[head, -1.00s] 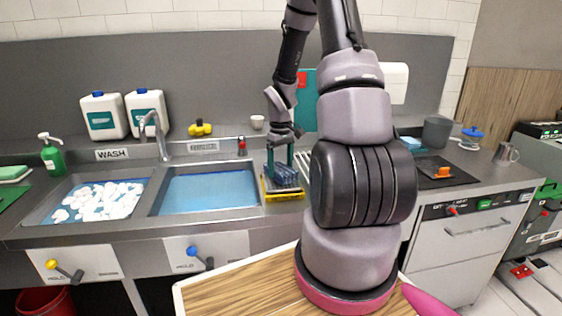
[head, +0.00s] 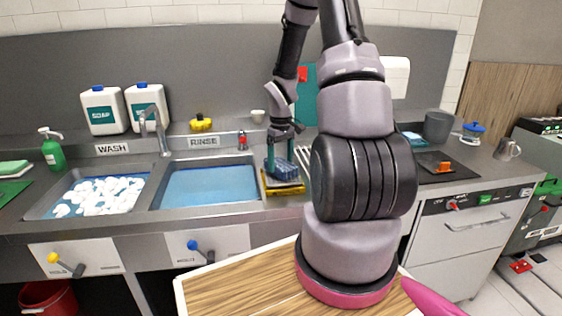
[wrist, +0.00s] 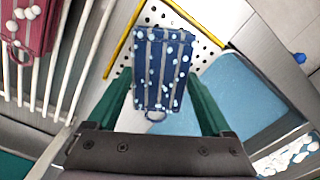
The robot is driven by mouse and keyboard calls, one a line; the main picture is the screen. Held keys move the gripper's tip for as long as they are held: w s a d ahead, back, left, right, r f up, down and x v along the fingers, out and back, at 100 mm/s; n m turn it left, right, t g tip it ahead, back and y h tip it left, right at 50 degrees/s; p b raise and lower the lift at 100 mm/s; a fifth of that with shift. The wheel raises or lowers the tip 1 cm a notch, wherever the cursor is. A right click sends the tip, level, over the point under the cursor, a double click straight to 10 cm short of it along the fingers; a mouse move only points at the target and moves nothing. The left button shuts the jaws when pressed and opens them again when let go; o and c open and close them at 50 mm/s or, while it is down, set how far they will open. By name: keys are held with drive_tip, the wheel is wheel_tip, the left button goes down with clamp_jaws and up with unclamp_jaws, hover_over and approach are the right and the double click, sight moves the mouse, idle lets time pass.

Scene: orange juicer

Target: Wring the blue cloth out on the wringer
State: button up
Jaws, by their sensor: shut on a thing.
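The blue cloth (head: 283,169), striped grey and spotted with white foam, is between the two teal fingers of my gripper (head: 280,152). In the wrist view the cloth (wrist: 163,68) lies between the fingertips and my gripper (wrist: 160,100) is shut on it. The wringer (head: 284,190), a yellow-edged plate right of the rinse basin, is directly below the cloth. In the wrist view the wringer's perforated white plate (wrist: 204,50) shows around the cloth. I cannot tell whether the cloth's underside touches the plate.
The rinse basin (head: 212,186) with blue water and the wash basin (head: 98,197) with foam lie to the left. A red foam-spotted cloth (wrist: 28,25) lies on a white bar rack (wrist: 70,70) beside the wringer.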

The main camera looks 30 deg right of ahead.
drive_tip(key=shift+f, duration=0.9)
idle(0.9)
drive_tip(key=shift+r, duration=3.55)
